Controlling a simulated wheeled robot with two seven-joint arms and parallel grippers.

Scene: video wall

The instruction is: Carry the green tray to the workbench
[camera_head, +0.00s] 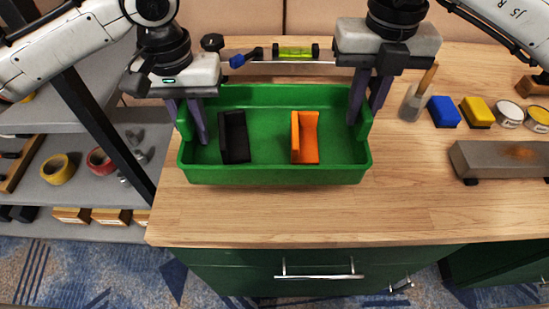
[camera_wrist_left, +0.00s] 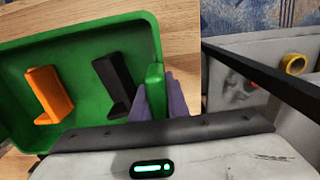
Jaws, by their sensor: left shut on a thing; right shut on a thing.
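The green tray (camera_head: 272,174) rests on or just above the wooden workbench top (camera_head: 300,218), near its left front part; I cannot tell whether it touches. A black bracket (camera_head: 235,137) and an orange bracket (camera_head: 304,137) stand inside it. My left gripper (camera_head: 198,122) is shut on the tray's left end wall. My right gripper (camera_head: 367,100) is shut on the right end wall. In the left wrist view the tray (camera_wrist_left: 90,48) shows with the left fingers (camera_wrist_left: 165,98) around its end wall, and both brackets inside.
A level (camera_head: 296,52) lies behind the tray. A brush (camera_head: 415,100), blue block (camera_head: 444,111), yellow block (camera_head: 477,112), tins (camera_head: 508,114) and a grey bar (camera_head: 500,160) lie to the right. A shelf with tape rolls (camera_head: 58,169) stands left. The bench front strip is clear.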

